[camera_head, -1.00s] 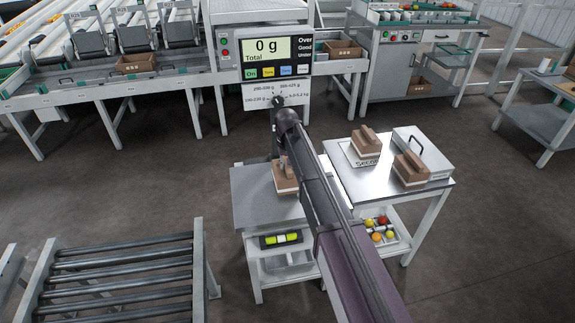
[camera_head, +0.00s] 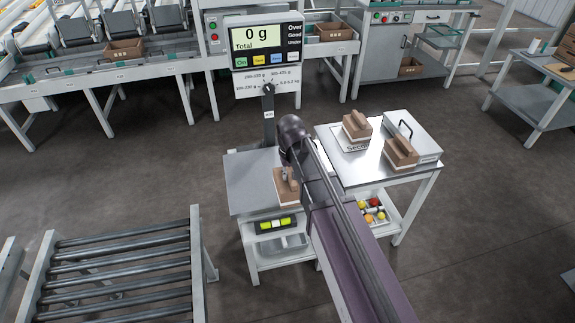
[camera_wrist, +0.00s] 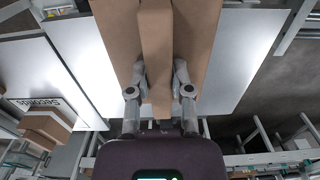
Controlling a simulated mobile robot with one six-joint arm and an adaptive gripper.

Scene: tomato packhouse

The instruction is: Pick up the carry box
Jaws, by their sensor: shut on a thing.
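The carry box is a brown cardboard box with a raised central handle. In the head view this box (camera_head: 287,197) appears over the front right part of the grey-topped stand (camera_head: 245,180). I cannot tell whether its underside touches the top. In the wrist view the box (camera_wrist: 112,22) fills the upper middle. My gripper (camera_wrist: 158,78) is shut on its handle, one finger on each side. In the head view my gripper (camera_head: 291,174) is small and partly hidden by my arm.
Two similar boxes (camera_head: 357,126) (camera_head: 401,152) stand on the right table (camera_head: 340,170), beside a grey case (camera_head: 420,140) with a black handle. A display (camera_head: 265,42) behind reads 0 g. A roller conveyor (camera_head: 120,265) is at left; open floor lies between.

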